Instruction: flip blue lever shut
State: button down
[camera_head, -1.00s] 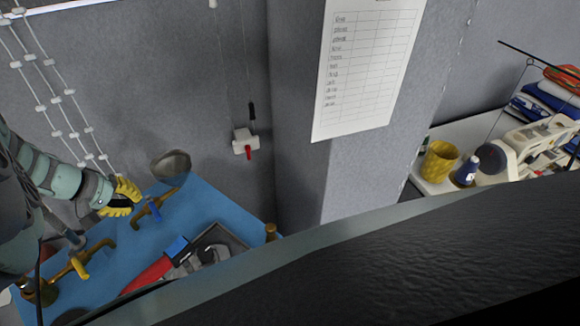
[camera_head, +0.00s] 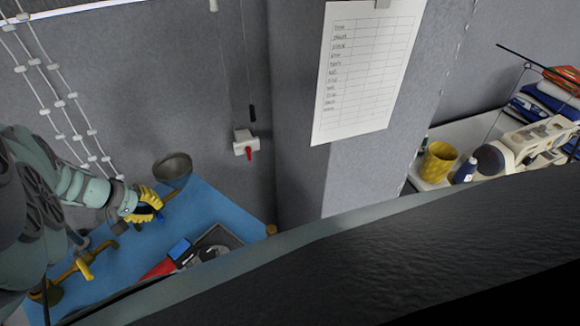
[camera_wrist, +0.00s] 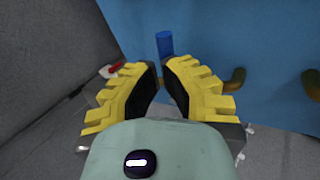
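The blue lever (camera_head: 160,214) shows as a small blue piece beside my gripper's yellow fingers in the head view, mostly hidden by them. In the wrist view the blue lever (camera_wrist: 164,43) is a short blue bar just beyond the fingertips, in line with the gap between them. My gripper (camera_wrist: 162,70) has yellow ribbed fingers with dark pads. The fingers stand a little apart with nothing visible between them. In the head view my gripper (camera_head: 150,199) is over the blue table. Whether a finger touches the lever I cannot tell.
A brass pipe with a yellow lever (camera_head: 84,270) lies nearer on the blue table (camera_head: 128,252). A metal funnel (camera_head: 173,170) stands behind my gripper. A grey tray (camera_head: 222,238) with tools is to the right. A red-handled switch box (camera_head: 245,143) hangs on the wall.

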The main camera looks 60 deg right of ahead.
jog(key=shift+s+d+r+n+p, duration=0.2)
jog(key=shift+r+n+p, duration=0.15)
jog(key=shift+p, duration=0.65)
jog(key=shift+d+n+t+p, duration=0.15)
jog(key=shift+n+t+p, duration=0.3)
jog(key=shift+t+p, duration=0.1)
jog(key=shift+d+f+n+t+p, duration=0.35)
jog(key=shift+n+p, duration=0.2)
jog(key=shift+n, duration=0.15)
jog(key=shift+a, duration=0.1)
